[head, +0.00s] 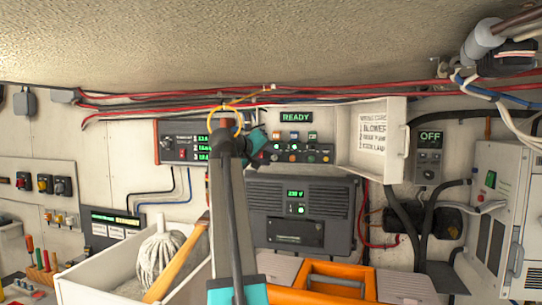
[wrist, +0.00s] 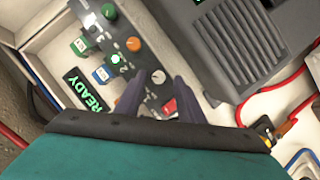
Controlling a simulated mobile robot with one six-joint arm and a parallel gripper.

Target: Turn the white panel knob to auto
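A dark control panel (head: 297,154) with several coloured knobs sits below a green READY display (head: 296,117). In the wrist view, a pale white knob (wrist: 158,77) shows between the fingertips of my gripper (wrist: 160,82). Its pointer setting is too small to read. A second pale knob (wrist: 115,58) is beside it, near an orange knob (wrist: 133,44). My gripper (head: 264,143) is open at the panel's left end in the head view. The fingers stand either side of the white knob; I cannot tell whether they touch it.
A grey vented unit (head: 302,212) sits just below the panel. Red cables (head: 370,96) run above. A white bin (head: 90,285) with a mop and an orange crate (head: 345,283) stand in front.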

